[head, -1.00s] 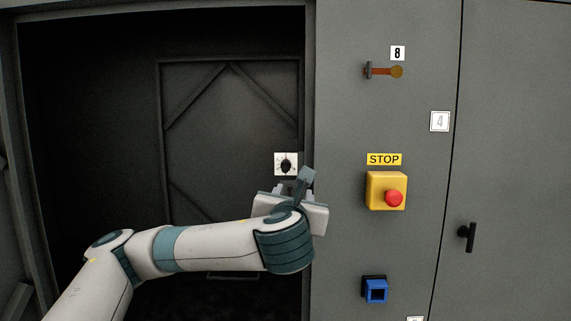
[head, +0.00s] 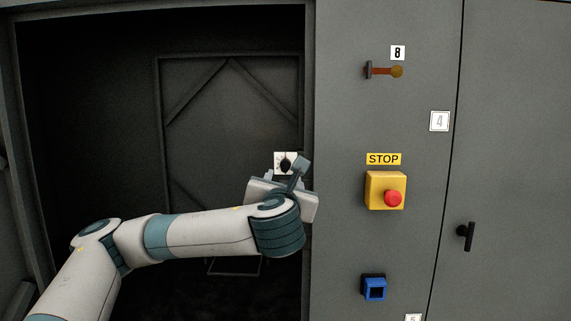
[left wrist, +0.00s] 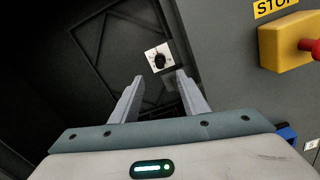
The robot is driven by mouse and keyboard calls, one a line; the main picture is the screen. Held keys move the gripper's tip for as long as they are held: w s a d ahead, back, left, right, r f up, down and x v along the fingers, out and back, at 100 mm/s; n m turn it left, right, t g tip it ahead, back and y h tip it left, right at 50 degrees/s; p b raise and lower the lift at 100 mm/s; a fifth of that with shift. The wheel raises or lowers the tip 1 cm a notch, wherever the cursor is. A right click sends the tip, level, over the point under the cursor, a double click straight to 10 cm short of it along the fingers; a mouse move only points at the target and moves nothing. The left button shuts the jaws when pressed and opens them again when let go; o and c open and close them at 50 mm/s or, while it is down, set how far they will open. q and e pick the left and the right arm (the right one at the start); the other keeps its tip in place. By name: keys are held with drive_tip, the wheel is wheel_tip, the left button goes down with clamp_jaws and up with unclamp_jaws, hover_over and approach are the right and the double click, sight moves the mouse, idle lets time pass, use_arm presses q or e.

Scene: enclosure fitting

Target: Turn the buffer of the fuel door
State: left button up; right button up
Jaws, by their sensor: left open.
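A small white square plate with a black knob (head: 285,163) sits on the dark inner panel, near the right side of the recess; I take it to be the buffer. It also shows in the left wrist view (left wrist: 159,58), ahead of the fingers and between their lines. My left gripper (left wrist: 156,85) is open and empty, with the knob beyond its fingertips and no contact visible. In the head view my left gripper (head: 284,178) is just below the plate, and my wrist hides part of it. My right gripper is not in view.
Right of the recess, the grey cabinet front (head: 345,120) carries an orange lever (head: 384,71), a yellow box with a red stop button (head: 394,198) and a blue square fitting (head: 375,289). A black handle (head: 467,236) is farther right. The recess left of my arm is open.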

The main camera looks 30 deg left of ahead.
sight(285, 168)
use_arm(q)
drive_tip(key=p+x, duration=0.5)
drive_tip(key=x, duration=0.8)
drive_tip(key=shift+s+r+p, duration=0.1)
drive_tip(key=shift+r+p, duration=0.1)
drive_tip(key=shift+p, duration=0.2)
drive_tip(key=shift+x, duration=0.8)
drive_tip(key=shift+f, duration=0.15)
clamp_jaws()
